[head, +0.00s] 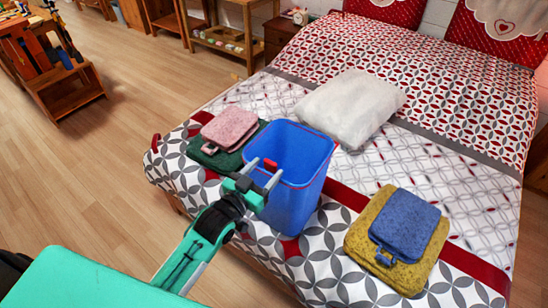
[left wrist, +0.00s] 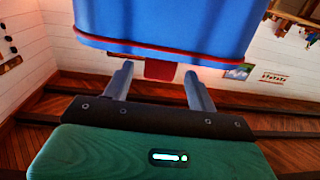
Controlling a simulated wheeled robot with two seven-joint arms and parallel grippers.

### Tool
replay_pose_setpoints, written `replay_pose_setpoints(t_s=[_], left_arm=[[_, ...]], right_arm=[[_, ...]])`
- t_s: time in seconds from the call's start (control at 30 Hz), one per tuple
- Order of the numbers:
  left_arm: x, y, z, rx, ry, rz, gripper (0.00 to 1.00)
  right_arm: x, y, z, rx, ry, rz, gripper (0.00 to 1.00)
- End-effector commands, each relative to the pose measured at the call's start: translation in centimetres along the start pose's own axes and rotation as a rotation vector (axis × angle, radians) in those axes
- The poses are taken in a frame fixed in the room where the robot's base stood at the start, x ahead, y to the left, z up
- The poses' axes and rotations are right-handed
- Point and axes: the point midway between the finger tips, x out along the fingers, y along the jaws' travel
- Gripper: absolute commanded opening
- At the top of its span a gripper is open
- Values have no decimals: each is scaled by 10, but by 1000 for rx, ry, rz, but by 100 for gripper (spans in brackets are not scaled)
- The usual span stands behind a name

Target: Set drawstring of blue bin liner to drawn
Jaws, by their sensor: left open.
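The blue bin (head: 300,185) stands upright on the bed, with a blue liner inside and a thin red drawstring around its rim. A red tab (head: 270,163) of the drawstring sits at the rim on the side facing my left gripper. My left gripper (head: 262,170) is open at that rim. In the left wrist view the bin (left wrist: 165,25) fills the top, and the red tab (left wrist: 160,70) hangs between the two fingertips of my left gripper (left wrist: 158,76). I cannot tell whether the fingers touch it. My right gripper is out of view.
The bed (head: 345,215) has a patterned cover. Pink and green folded cloths (head: 229,130) lie left of the bin. A white pillow (head: 350,108) lies behind it. Blue and yellow cloths (head: 405,225) lie to the right.

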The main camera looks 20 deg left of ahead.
Motion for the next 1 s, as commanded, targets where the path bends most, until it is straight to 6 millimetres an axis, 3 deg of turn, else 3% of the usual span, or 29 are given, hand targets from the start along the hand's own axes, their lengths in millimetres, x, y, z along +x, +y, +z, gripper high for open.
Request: replay_pose_setpoints(t_s=[0.1,0.3,0.7,0.77,1.0], left_arm=[[20,0,-2,-1,1,0,58],[41,0,0,-1,-1,0,58],[48,0,1,0,-1,0,58],[48,0,1,0,-1,0,50],[48,0,1,0,-1,0,3]], right_arm=[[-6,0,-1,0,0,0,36],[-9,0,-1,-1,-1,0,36],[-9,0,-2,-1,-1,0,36],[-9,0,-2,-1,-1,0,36],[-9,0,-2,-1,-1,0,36]])
